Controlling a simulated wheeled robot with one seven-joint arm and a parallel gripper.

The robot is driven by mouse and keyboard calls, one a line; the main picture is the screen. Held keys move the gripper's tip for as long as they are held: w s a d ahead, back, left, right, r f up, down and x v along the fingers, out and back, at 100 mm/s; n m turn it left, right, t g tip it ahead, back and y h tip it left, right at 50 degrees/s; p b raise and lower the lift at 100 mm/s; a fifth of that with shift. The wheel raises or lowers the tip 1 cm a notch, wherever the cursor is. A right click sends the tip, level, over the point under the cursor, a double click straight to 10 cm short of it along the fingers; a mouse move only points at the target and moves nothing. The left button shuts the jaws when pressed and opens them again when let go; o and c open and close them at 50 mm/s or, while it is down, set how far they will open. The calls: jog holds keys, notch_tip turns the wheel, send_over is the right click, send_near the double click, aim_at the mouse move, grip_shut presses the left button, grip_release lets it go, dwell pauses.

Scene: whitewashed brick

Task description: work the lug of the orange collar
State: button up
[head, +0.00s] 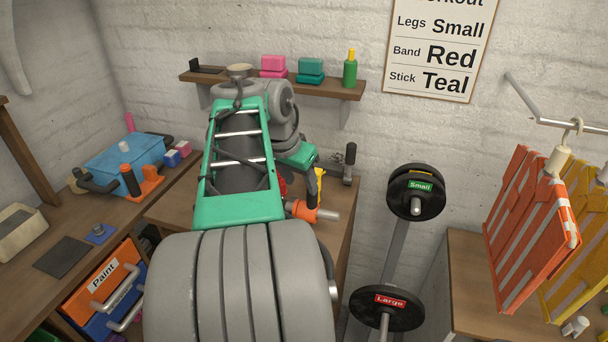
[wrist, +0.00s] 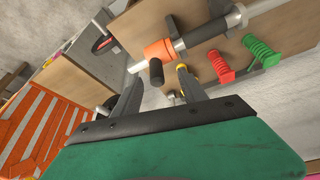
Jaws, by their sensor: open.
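The orange collar (wrist: 158,49) sits around a grey metal bar (wrist: 192,38) in the wrist view. Its dark lug (wrist: 156,73) sticks out toward my gripper. In the head view the collar (head: 301,210) shows at the bench edge, partly behind my arm, with a bar end (head: 330,215) to its right. My gripper (wrist: 159,78) is open and empty, its dark fingers either side of the lug in the picture. I cannot tell whether the lug is within their reach in depth.
Red (wrist: 221,67) and green (wrist: 262,53) grips lie near the collar. A yellow part (head: 319,185) and a black-handled item (head: 349,162) stand beside it. Weight plates (head: 416,192) are on a rack to the right. Orange slatted panels (head: 535,205) hang far right.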

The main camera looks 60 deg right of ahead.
aim_at(308, 203)
jog(key=x, duration=0.5)
jog(key=s+x, duration=0.1)
jog(key=x, duration=0.2)
jog(key=shift+d+r, duration=0.2)
jog(key=shift+d, duration=0.1)
grip_shut()
dwell(0.3)
